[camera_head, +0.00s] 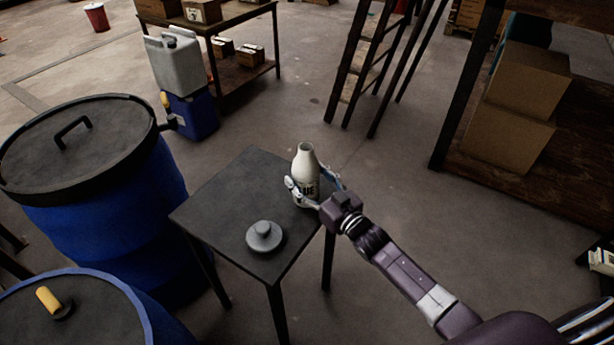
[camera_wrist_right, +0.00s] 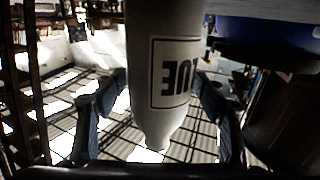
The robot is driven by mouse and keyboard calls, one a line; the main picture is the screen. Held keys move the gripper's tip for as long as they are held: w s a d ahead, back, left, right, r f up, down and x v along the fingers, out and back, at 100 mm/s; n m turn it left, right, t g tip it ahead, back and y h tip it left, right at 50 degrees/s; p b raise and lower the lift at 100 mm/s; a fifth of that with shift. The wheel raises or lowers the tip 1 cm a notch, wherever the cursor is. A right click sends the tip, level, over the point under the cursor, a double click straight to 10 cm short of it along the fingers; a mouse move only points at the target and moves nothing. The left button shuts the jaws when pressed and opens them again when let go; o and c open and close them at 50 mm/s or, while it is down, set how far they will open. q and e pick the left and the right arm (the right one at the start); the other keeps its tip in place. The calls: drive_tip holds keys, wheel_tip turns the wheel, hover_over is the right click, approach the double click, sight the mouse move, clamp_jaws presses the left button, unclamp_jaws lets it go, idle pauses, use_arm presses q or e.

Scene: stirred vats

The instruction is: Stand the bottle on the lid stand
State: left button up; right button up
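The bottle (camera_head: 306,164) is pale, with a narrow neck and a framed dark-lettered label; it is upright at the right corner of the small dark table, which I take for the lid stand (camera_head: 216,205). My right gripper (camera_head: 315,187) has a finger on each side of its lower body. In the right wrist view the bottle (camera_wrist_right: 165,70) appears upside down, and the fingertips (camera_wrist_right: 160,78) close in on its sides. Its base is cut off there, so I cannot tell whether it touches the top. My left gripper is out of view.
A grey round knobbed piece (camera_head: 264,237) sits near the table's front corner. A blue vat with a black lid (camera_head: 75,145) stands left, another vat (camera_head: 85,310) in front. A ladder (camera_head: 365,65) and shelf of boxes (camera_head: 515,105) stand behind. The tabletop's left part is bare.

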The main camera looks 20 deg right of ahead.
drive_tip(key=shift+o, duration=0.2)
drive_tip(key=shift+r, duration=0.15)
drive_tip(key=shift+s, duration=0.15)
drive_tip(key=v, duration=1.1)
drive_tip(key=shift+s, duration=0.35)
drive_tip(key=shift+d+r, duration=0.1)
drive_tip(key=shift+d, duration=0.05)
